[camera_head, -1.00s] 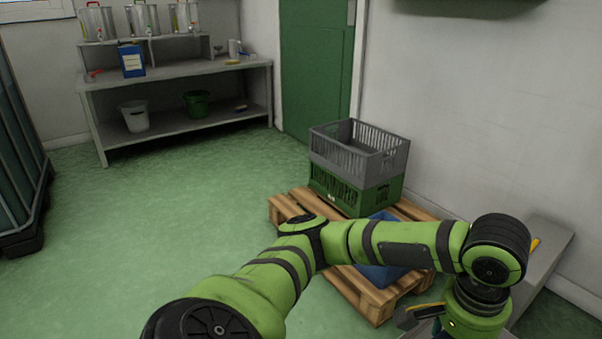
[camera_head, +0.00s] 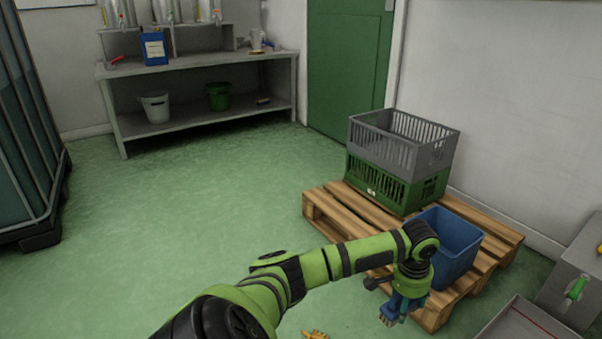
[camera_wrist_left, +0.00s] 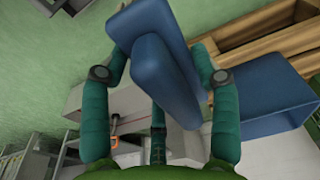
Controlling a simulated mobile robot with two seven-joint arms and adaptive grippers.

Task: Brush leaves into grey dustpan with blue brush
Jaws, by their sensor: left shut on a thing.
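My left gripper (camera_head: 389,316) hangs at the lower right of the head view, above the green floor in front of the pallet. It is shut on the blue brush (camera_head: 409,303). In the left wrist view the brush (camera_wrist_left: 150,62) shows large between the two fingers. A small patch of orange-brown leaves (camera_head: 315,335) lies on the floor at the bottom edge of the head view, left of the gripper and apart from it. I cannot make out the grey dustpan for certain. My right gripper is not in view.
A wooden pallet (camera_head: 325,212) carries a blue bin (camera_head: 455,250) and a grey crate (camera_head: 385,145) stacked on a green crate (camera_head: 377,185). A grey box (camera_head: 575,268) and a grey tray (camera_head: 510,325) stand at the lower right. The floor at left is clear up to the workbench (camera_head: 200,65).

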